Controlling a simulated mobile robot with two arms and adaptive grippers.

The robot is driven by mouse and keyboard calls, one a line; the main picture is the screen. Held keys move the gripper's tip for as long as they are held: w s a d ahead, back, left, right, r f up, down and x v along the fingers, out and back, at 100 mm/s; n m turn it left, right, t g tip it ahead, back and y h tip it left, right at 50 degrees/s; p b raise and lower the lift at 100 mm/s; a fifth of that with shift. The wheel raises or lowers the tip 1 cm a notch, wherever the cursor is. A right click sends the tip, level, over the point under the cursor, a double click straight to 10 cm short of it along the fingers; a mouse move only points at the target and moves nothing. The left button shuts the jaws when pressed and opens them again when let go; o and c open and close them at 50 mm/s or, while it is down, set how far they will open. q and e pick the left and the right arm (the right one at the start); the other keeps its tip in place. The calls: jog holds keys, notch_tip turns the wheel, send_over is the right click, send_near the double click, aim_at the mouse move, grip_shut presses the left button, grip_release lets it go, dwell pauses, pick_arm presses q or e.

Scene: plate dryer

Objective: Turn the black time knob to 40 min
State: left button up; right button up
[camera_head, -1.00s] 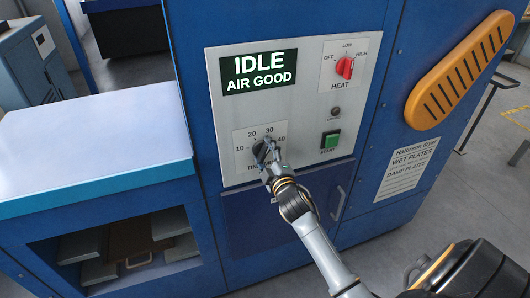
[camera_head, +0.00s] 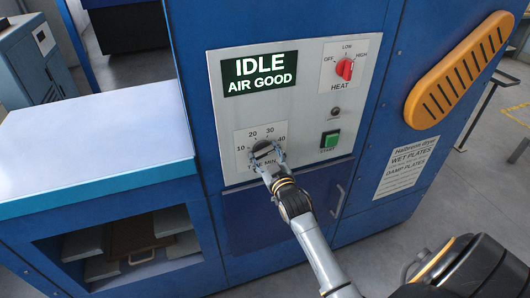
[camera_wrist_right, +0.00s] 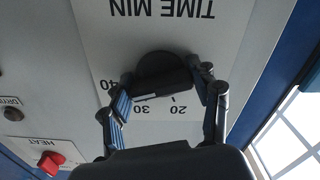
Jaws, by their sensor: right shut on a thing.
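The black time knob (camera_head: 263,147) sits on a white dial plate marked 10, 20, 30 and 40 at the lower left of the control panel. In the right wrist view the knob (camera_wrist_right: 158,68) shows upside down, with the marks 20, 30 and 40 around it. My right gripper (camera_head: 268,157) is at the knob, with a finger on each side of its bar; the fingers also show in the wrist view (camera_wrist_right: 168,95). I cannot tell exactly which mark the knob points at. My left gripper is not in view.
The display (camera_head: 259,73) reads IDLE, AIR GOOD. A red heat knob (camera_head: 344,68) is at the panel's upper right, with a green start button (camera_head: 330,140) below it. A white-topped counter (camera_head: 90,140) stands left, and a yellow vent (camera_head: 460,70) is at the right.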

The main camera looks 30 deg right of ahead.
jog(key=shift+m, duration=0.5)
jog(key=o, duration=1.2)
jog(key=shift+c, duration=0.2)
jog(key=v, duration=1.2)
jog(key=shift+f, duration=0.15)
